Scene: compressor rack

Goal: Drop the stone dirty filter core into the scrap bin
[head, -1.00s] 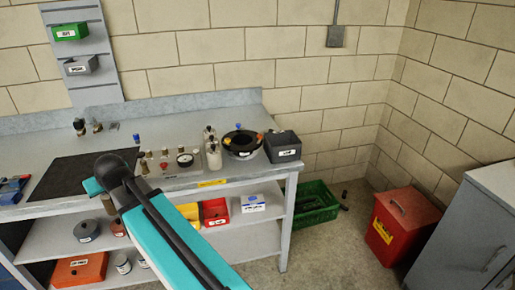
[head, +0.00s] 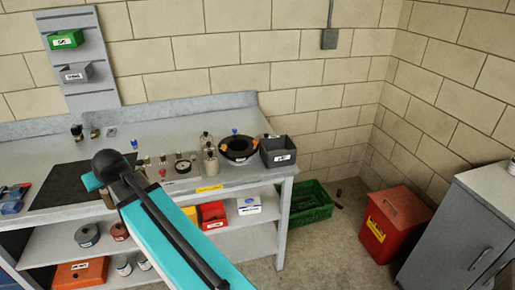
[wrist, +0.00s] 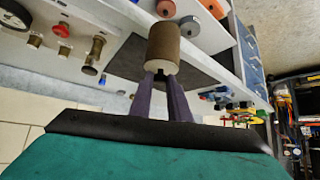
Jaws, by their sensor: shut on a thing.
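My gripper (wrist: 162,82) is shut on a brownish, stone-coloured cylindrical filter core (wrist: 163,42) with a pale end face, seen in the wrist view. The core is held clear in the air, with the bench and shelves behind it. In the head view my arm hides the gripper and the core. A red bin (head: 385,238) with a yellow label stands on the floor at the right, away from the arm. A dark grey open box (head: 278,153) with a white label sits on the bench's right end. Labels are too small to read, so I cannot tell which is the scrap bin.
A green crate (head: 318,209) stands on the floor right of the bench. A grey cabinet (head: 455,235) stands beside the red bin. A black round pan (head: 238,159), bottles and gauges crowd the bench near my arm. Some floor is free before the red bin.

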